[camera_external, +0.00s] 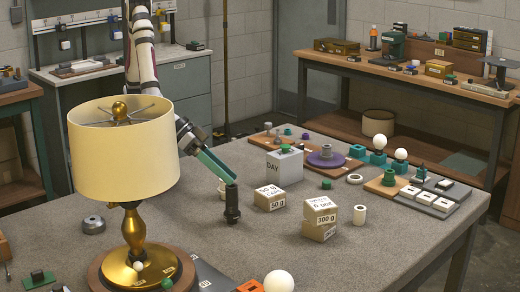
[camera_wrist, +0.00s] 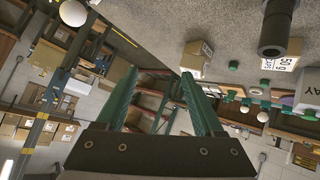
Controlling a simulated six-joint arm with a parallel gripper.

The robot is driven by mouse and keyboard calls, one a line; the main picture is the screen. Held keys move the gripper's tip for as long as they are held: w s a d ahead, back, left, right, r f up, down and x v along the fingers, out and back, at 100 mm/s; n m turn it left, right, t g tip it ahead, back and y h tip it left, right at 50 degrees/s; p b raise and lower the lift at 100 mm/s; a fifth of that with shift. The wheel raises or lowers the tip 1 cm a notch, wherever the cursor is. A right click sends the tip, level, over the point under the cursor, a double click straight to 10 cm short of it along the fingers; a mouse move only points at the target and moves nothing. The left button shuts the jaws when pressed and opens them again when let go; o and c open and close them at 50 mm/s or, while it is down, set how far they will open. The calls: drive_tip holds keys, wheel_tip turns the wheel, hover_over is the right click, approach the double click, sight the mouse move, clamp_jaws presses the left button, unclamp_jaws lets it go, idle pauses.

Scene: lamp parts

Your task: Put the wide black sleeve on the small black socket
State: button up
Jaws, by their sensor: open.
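A black upright piece (camera_external: 232,208) stands on the grey table in the external view, with a wider lower part and a narrower upper part. In the wrist view the black piece (camera_wrist: 276,28) is at the upper right, with a rimmed end that looks hollow. I cannot tell whether it is the sleeve, the socket, or both together; no second black piece is clear. My gripper (camera_external: 227,178) slants down to just above its top in the external view. In the wrist view my gripper (camera_wrist: 158,73) has its green fingers apart with nothing between them, and the piece lies outside them.
A large cream-shaded lamp (camera_external: 125,155) stands at the left front. A 50 g box (camera_external: 278,197) and stacked 300 g boxes (camera_external: 320,217) are right of the black piece. A DAY block (camera_external: 285,170) and boards with small parts (camera_external: 325,157) are behind. Grey table is bare at front right.

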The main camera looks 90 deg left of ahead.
drive_tip(key=a+r+m+g+h, duration=0.3)
drive_tip(key=a+r+m+g, duration=0.15)
drive_tip(key=a, duration=0.35)
drive_tip(key=s+a+g+y, duration=0.1)
drive_tip(key=s+a+y, duration=0.1)
drive_tip(key=s+a, duration=0.3)
drive_tip(key=s+a+m+g+y, duration=0.1)
drive_tip(key=s+a, duration=0.4)
drive_tip(key=a, duration=0.8)
drive_tip(key=s+a+m+g+y, duration=0.1)
drive_tip(key=s+a+g+y, duration=0.2)
drive_tip(key=a, duration=0.7)
drive_tip(key=s+y, duration=0.1)
drive_tip(key=s, duration=0.1)
drive_tip(key=shift+s+y, duration=0.3)
drive_tip(key=shift+s, duration=0.1)
